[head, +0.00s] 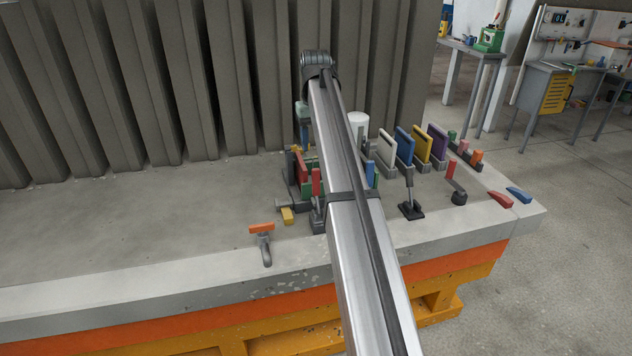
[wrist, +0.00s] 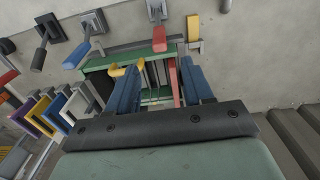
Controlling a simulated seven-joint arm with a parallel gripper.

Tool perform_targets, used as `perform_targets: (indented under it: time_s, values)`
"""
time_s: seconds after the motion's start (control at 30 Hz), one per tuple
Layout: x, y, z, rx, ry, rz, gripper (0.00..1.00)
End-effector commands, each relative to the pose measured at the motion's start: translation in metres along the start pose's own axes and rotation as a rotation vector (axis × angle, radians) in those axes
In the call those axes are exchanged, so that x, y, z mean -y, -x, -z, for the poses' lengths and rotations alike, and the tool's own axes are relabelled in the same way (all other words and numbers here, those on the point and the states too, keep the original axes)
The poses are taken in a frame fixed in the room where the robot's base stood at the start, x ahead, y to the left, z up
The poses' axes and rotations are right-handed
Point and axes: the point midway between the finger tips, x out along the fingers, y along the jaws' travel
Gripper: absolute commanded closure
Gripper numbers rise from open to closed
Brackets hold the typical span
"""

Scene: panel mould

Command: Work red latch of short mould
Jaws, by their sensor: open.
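In the wrist view my gripper (wrist: 160,70) is open, with a blue finger on each side. A green-edged mould (wrist: 107,61) with grey upright panels shows beyond and between the fingers. A red latch handle (wrist: 159,42) on a grey mount stands just past the mould's far edge, ahead of the fingertips and apart from them. A red strip (wrist: 172,80) lies close to the right finger; I cannot tell whether they touch. In the head view a red upright handle (head: 316,181) stands by the green mould (head: 305,170), partly hidden by my arm. The gripper is mostly hidden there.
Coloured panels (head: 405,145) stand in a row right of my arm. A black lever clamp (head: 411,208) and another red-handled lever (head: 451,171) are near them. An orange-handled clamp (head: 262,229) and a yellow block (head: 287,215) sit left. The slab's left side is clear.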

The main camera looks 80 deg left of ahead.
Motion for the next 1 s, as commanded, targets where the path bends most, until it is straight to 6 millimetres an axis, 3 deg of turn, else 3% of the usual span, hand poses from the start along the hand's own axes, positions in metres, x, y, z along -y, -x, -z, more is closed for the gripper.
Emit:
perform_targets:
  time_s: [0.7,1.0]
  values:
    - [-0.001,-0.111,-0.002,0.002,-0.001,0.000,0.49]
    - [-0.001,-0.134,-0.001,0.000,-0.001,0.000,0.49]
